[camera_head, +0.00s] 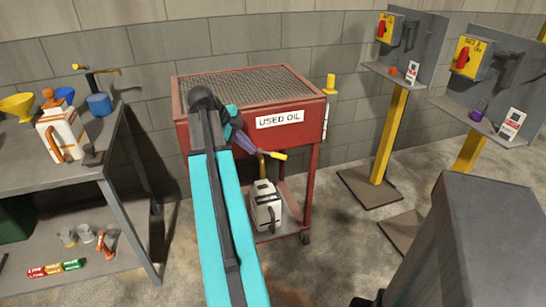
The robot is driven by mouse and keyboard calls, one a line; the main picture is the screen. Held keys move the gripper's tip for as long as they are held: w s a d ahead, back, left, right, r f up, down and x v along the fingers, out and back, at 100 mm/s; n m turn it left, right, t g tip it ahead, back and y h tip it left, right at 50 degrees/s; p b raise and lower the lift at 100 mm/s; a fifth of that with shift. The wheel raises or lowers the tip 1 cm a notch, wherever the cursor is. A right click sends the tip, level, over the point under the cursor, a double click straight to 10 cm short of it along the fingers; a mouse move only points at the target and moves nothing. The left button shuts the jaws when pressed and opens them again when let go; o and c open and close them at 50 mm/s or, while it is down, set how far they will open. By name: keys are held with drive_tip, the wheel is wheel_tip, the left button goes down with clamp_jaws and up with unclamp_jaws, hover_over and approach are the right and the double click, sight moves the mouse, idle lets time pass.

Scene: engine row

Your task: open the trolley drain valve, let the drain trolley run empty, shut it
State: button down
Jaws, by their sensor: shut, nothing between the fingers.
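The drain trolley is a red tray (223,139) on legs, with a mesh top and a white label reading "USED OIL". The trolley drain valve has a yellow lever (276,156) below the tray's front edge. The lever points right, roughly level. A brass-coloured piece shows at its left end. My gripper (253,150), at the end of a purple wrist, is shut and empty, close to the left of the lever. I cannot tell whether it touches it. The fingertips are small and partly hidden. Any oil in the tray or flow from the valve cannot be made out.
A white can (264,207) stands on the trolley's lower shelf, below the valve. A yellow-topped post (330,84) rises at the tray's right corner. A grey bench (105,160) with jugs and funnels stands left. Yellow-post stands (389,135) and a grey block (475,240) are right.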

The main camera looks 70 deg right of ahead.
sight(273, 154)
drive_tip(key=shift+s+d+r+m, duration=0.4)
drive_tip(key=shift+s+r, duration=0.35)
drive_tip(key=shift+r, duration=0.05)
drive_tip(key=shift+f, duration=0.2)
drive_tip(key=s+d+f+p, duration=0.1)
drive_tip(key=s+d+f, duration=0.3)
drive_tip(key=d+f, duration=0.4)
drive_tip(key=shift+f+p, duration=0.3)
drive_tip(key=shift+f, duration=0.1)
idle(0.4)
